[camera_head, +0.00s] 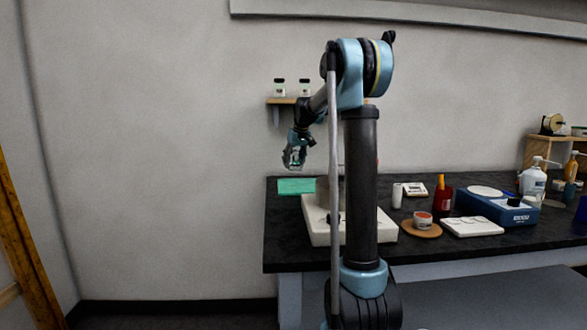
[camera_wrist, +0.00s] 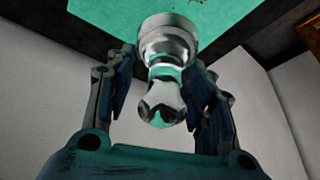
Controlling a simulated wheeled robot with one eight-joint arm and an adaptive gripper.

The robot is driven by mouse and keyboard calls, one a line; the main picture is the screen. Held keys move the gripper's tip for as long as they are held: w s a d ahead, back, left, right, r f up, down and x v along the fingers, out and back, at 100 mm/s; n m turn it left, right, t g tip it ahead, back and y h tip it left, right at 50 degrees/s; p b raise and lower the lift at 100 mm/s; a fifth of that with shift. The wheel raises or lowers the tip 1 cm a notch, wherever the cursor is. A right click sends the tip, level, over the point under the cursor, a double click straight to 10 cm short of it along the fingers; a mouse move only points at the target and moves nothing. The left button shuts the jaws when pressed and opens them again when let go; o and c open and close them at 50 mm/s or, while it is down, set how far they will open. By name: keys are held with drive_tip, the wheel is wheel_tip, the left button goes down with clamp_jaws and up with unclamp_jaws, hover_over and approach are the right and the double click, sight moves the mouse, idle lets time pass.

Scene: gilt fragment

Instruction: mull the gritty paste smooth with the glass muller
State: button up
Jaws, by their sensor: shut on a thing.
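My gripper (camera_head: 294,158) is shut on the glass muller (camera_wrist: 166,40), whose clear knob shows between the two fingers in the wrist view. Its wide base points away from my palm, towards the green slab (camera_head: 296,186). In the head view my gripper is above this slab at the left end of the black bench. The slab also fills the top of the wrist view (camera_wrist: 100,15), behind the muller's base. Small dark specks show on it at the top edge; I cannot tell if they are the paste. Whether the base touches the slab is unclear.
The black bench (camera_head: 285,245) carries a white tray (camera_head: 315,222) partly behind my arm. To its right are a jar (camera_head: 423,220) on a round cork mat, a white palette (camera_head: 473,227), a red bottle (camera_head: 443,200) and a blue device (camera_head: 497,212). A small wall shelf (camera_head: 282,100) holds two jars.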

sight(294, 153)
drive_tip(key=shift+r, duration=0.2)
drive_tip(key=shift+r, duration=1.4)
